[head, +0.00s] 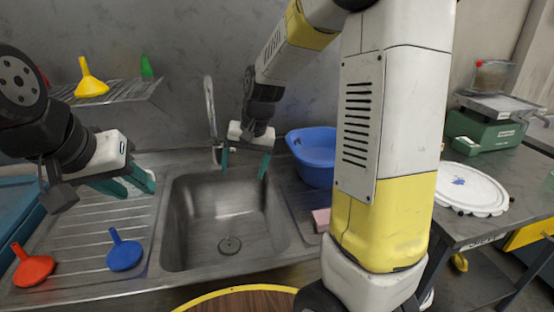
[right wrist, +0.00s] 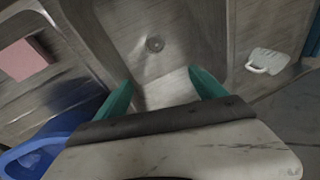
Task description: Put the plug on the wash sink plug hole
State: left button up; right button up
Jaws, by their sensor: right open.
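The steel wash sink (head: 181,210) is in the middle of the head view. Its round plug hole (head: 229,245) is in the basin floor, and it also shows in the right wrist view (right wrist: 155,44). I cannot tell a separate plug anywhere in these frames. My right gripper (head: 243,173) is open and empty, pointing down over the back of the basin; its fingers are wide apart in the right wrist view (right wrist: 160,82). My left gripper (head: 135,190) has its teal fingers apart, above the left drainboard, and I see nothing held in it.
A blue bowl (head: 312,155) and pink sponge (head: 321,219) sit right of the basin. The tap (head: 210,107) rises behind it. A yellow funnel (head: 91,85) stands on a rack.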

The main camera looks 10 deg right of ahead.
jog(key=s+d+r+n+t, duration=0.1)
jog(key=s+d+r+t, duration=0.1)
jog(key=s+r, duration=0.3)
jog(key=s+d+r+n+t, duration=0.1)
jog(key=s+d+r, duration=0.4)
jog(key=s, duration=0.9)
jog(key=shift+s+d+r+t, duration=0.15)
jog(key=shift+s+r+t, duration=0.2)
jog(key=shift+r, duration=0.4)
